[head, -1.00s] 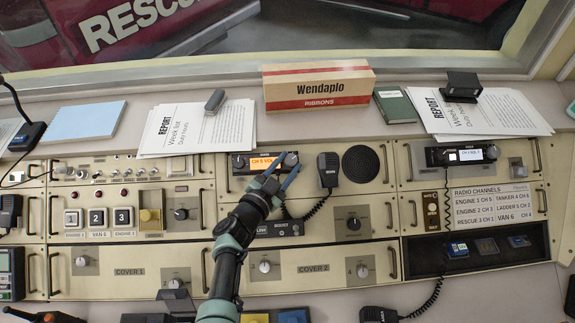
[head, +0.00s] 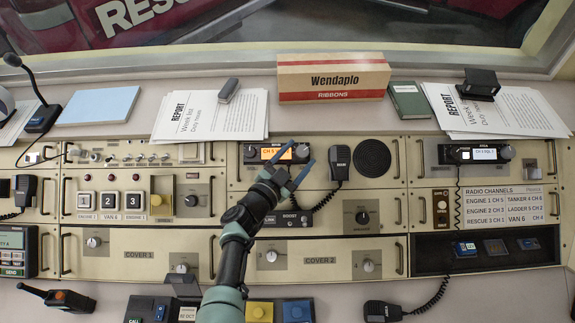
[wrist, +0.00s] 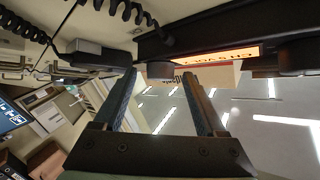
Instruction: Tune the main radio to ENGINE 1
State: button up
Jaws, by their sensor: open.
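The main radio (head: 264,153) is the unit with the orange display in the upper middle of the console. The display seems to read CH 5, with its right part hard to read. A knob sits on each side: the left knob (head: 250,153) and the right knob (head: 303,151). My gripper (head: 302,153) is open, its blue fingertips on either side of the right knob in the head view. In the wrist view the right knob (wrist: 160,70) shows between the fingertips; contact cannot be told. The channel list (head: 487,206) appears to give ENGINE 1 as CH 5.
A handset (head: 340,162) hangs just right of the radio, its coiled cord near my gripper. A speaker grille (head: 372,158) lies beyond it. A second radio (head: 477,153) is at the right. The ribbons box (head: 333,78) and papers (head: 210,116) lie on the ledge behind.

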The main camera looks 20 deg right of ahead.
jog(key=p+v, duration=0.5)
jog(key=v, duration=0.7)
jog(key=shift+s+a+p, duration=0.2)
jog(key=shift+a+p, duration=0.05)
jog(key=shift+p, duration=0.05)
